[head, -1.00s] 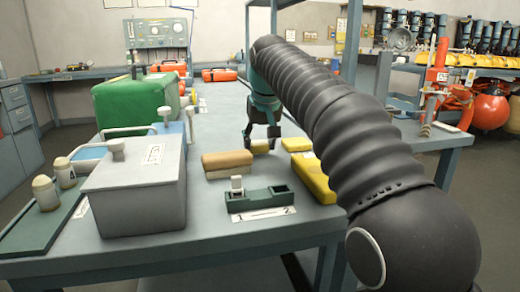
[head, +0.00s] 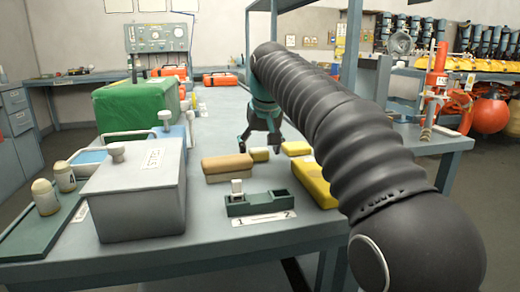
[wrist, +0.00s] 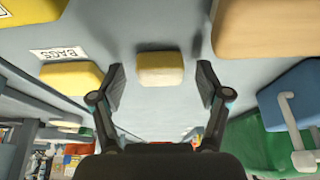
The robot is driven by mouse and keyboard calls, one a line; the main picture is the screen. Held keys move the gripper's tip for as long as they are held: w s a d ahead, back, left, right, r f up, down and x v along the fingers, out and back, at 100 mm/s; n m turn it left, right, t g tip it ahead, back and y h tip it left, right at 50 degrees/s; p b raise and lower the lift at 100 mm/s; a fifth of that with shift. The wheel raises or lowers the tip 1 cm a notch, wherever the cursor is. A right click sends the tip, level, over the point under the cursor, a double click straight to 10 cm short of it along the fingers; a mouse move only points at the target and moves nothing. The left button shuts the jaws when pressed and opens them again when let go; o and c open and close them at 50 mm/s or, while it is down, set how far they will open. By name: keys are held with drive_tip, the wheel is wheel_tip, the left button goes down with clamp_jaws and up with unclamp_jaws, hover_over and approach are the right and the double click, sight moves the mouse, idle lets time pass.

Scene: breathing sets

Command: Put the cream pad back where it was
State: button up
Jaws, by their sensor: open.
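The small cream pad (head: 259,154) lies on the grey table, right of the tan block and left of the yellow blocks. In the wrist view the cream pad (wrist: 160,69) shows between and beyond my fingers, with a clear gap on each side. My gripper (head: 259,145) is just above the pad. In the wrist view my gripper (wrist: 160,88) is open and empty, its fingers spread wide.
A tan block (head: 227,162) lies left of the pad, and yellow blocks (head: 316,182) lie right. A green two-slot holder (head: 257,203) with a white piece in slot 1 is in front. A grey lidded box (head: 140,195) and green case (head: 137,110) stand left.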

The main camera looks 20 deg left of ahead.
drive_tip(key=p+v, duration=0.2)
drive_tip(key=v, duration=1)
drive_tip(key=shift+w, duration=0.15)
drive_tip(key=s+d+f+m, duration=0.1)
drive_tip(key=s+d+f, duration=0.1)
drive_tip(key=d, duration=0.5)
drive_tip(key=s+d+f+m, duration=0.1)
drive_tip(key=s+d+f, duration=0.1)
drive_tip(key=d, duration=0.4)
drive_tip(key=s+d+f+m+h, duration=0.1)
drive_tip(key=s+d+f, duration=0.1)
drive_tip(key=d, duration=0.5)
drive_tip(key=shift+s+d+t, duration=0.3)
drive_tip(key=shift+s+t, duration=0.1)
drive_tip(key=shift+s, duration=0.45)
drive_tip(key=s+d+f+m, duration=0.1)
drive_tip(key=s+d+f, duration=0.5)
drive_tip(key=s+f, duration=0.3)
drive_tip(key=s+d+f+m+h, duration=0.1)
drive_tip(key=s+d+f+m, duration=0.1)
drive_tip(key=s+d+f, duration=0.5)
wheel_tip(320, 180, down, 6)
drive_tip(key=shift+s+r+t, duration=0.2)
drive_tip(key=shift+s+t, duration=0.2)
drive_tip(key=shift+s, duration=0.6)
